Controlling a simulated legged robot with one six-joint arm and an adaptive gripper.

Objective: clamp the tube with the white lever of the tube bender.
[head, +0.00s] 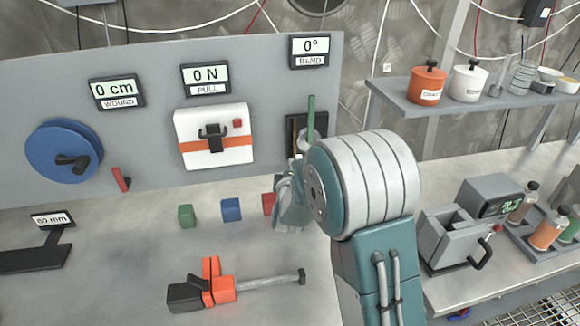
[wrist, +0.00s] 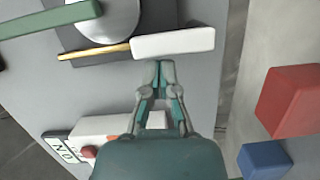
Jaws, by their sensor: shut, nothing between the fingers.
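The tube bender's white lever (wrist: 172,43) crosses the upper middle of the wrist view. A thin brass-coloured tube (wrist: 95,51) runs left from the lever's left end, past a round grey die (wrist: 108,18). The bender's green handle (wrist: 50,30) is at upper left; it also shows upright in the head view (head: 311,112). My gripper (wrist: 160,67) is shut and empty, its tips at the lever's lower edge in the picture. I cannot tell whether they touch it. In the head view my arm hides most of the bender and the white lever.
A white box with an orange band (head: 214,137) is mounted on the panel left of the bender. Red (head: 268,203), blue (head: 231,209) and green (head: 186,216) blocks stand on the bench below. An orange tool (head: 220,284) lies in front. The bend display (head: 310,46) reads 0°.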

